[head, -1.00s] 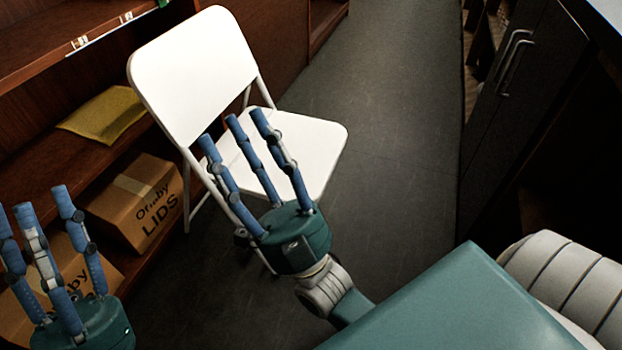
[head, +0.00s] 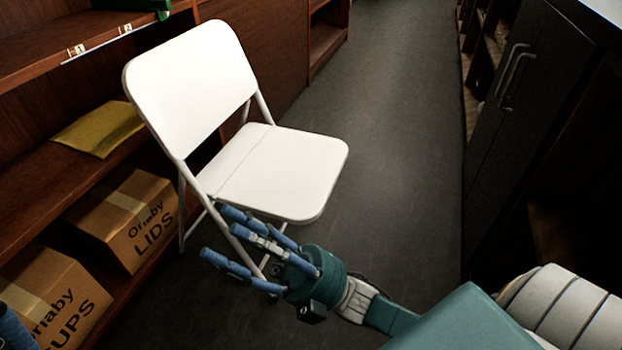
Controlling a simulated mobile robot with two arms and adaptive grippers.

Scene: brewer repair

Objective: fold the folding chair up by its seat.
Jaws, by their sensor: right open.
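The white folding chair (head: 283,168) stands unfolded on the floor in the middle of the head view, its seat down and its backrest (head: 190,85) up at the left. My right gripper (head: 230,237) is open and empty. Its blue fingers point left, in front of the chair's lower frame and below the near edge of the seat. I cannot tell whether a finger touches the frame. Part of the chair's near legs is hidden behind the gripper. Of my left gripper (head: 12,328), only a blue piece shows at the lower left corner.
Wooden shelves along the left hold a yellow envelope (head: 98,128), a LIDS carton (head: 128,220) and a CUPS carton (head: 55,297). A dark cabinet with handles (head: 510,120) stands at the right. The floor (head: 400,130) between chair and cabinet is clear.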

